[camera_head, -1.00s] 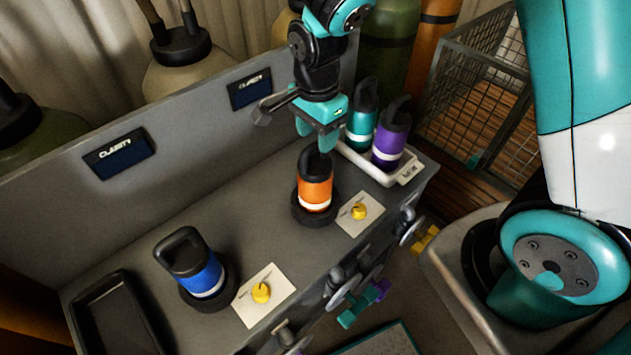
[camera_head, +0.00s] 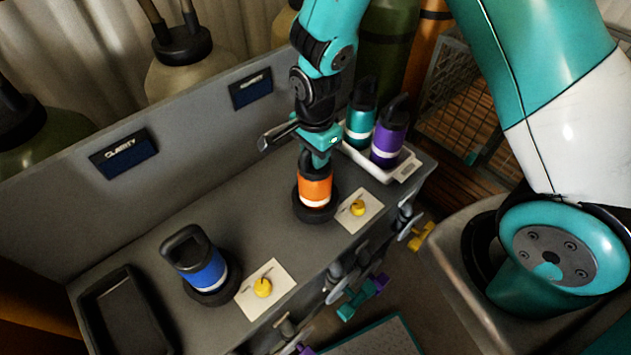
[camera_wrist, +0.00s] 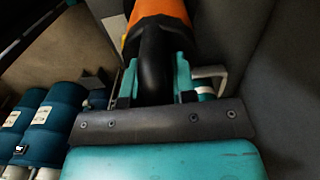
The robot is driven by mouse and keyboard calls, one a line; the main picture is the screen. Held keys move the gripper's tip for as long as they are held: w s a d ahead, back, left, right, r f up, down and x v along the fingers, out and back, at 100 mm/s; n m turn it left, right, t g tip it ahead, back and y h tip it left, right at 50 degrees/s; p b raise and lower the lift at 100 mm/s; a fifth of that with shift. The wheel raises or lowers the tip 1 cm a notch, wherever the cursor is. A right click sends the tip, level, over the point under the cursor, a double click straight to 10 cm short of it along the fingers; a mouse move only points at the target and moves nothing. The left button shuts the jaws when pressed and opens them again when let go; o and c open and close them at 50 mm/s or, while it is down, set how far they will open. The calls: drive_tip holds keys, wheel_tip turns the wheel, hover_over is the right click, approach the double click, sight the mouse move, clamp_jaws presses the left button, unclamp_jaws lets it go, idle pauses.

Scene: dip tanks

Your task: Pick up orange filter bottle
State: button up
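The orange filter bottle (camera_head: 314,187) stands upright in a round black base on the grey bench, with a white band low on its body and a black handle on top. My gripper (camera_head: 318,158) is down at that handle, with its teal fingers on either side of it. In the wrist view, the black handle (camera_wrist: 157,62) lies between the fingertips (camera_wrist: 158,78), with the orange body (camera_wrist: 160,10) beyond. The handle nearly fills the gap, but I cannot tell whether the fingers press on it.
A teal bottle (camera_head: 360,125) and a purple bottle (camera_head: 388,140) stand in a white tray (camera_head: 405,172) close behind on the right. A blue bottle (camera_head: 203,270) stands front left, near an empty black tray (camera_head: 125,312). Yellow knobs sit on white plates along the front edge.

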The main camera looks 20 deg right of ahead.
clamp_jaws()
idle(1.1)
